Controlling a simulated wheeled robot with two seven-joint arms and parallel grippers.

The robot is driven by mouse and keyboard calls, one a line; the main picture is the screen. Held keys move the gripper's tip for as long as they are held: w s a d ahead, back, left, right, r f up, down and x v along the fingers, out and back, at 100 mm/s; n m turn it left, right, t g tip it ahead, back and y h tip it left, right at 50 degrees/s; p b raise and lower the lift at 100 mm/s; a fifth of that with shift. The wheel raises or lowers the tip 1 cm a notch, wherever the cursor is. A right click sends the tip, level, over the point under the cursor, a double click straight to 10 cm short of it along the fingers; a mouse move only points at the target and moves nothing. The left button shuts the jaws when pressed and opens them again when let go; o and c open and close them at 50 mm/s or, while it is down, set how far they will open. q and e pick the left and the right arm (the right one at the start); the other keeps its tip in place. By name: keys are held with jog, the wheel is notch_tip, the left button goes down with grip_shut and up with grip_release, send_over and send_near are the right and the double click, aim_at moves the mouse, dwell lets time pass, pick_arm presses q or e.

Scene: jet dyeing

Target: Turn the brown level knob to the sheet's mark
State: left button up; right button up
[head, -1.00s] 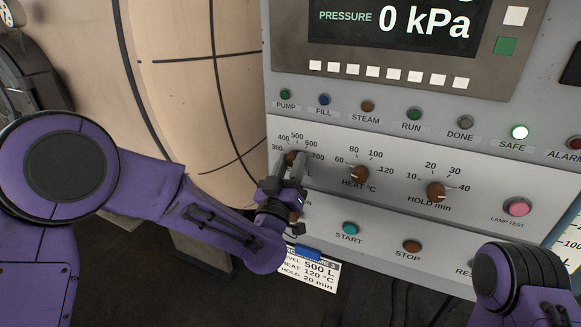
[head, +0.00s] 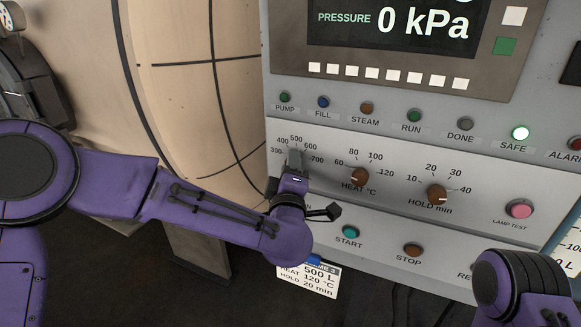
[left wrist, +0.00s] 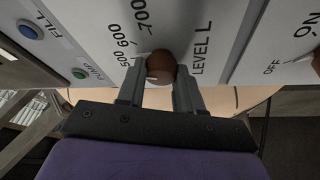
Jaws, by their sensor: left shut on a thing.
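The brown level knob (left wrist: 161,64) sits between the fingers of my left gripper (head: 295,158) in the left wrist view. The fingers are shut on its sides. A small pale mark shows on the knob's near lower side, but I cannot tell exactly which number it points to. In the head view the gripper hides the knob; the scale numbers 300 to 700 show around it. The white sheet (head: 318,284) hangs below the panel and reads 500 L, 120 °C and 20 min; its top is partly covered by my left arm. My right gripper is out of view.
The brown heat knob (head: 359,175) and hold knob (head: 437,194) stand to the right on the same panel. The start button (head: 351,232) and stop button (head: 412,250) are below. The safe lamp (head: 520,133) is lit. A large beige vessel (head: 180,90) stands left.

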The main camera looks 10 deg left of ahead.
pick_arm(q)
jog(key=shift+n+g, duration=0.5)
jog(key=shift+n, duration=1)
jog(key=o, duration=1)
jog(key=shift+o, duration=0.2)
jog(key=s+d+b, duration=0.1)
jog(key=s+b, duration=0.1)
jog(key=s, duration=0.8)
jog(key=shift+s+d+f+b, duration=0.2)
jog(key=shift+s+d+b, duration=0.05)
jog(key=shift+s+b, duration=0.05)
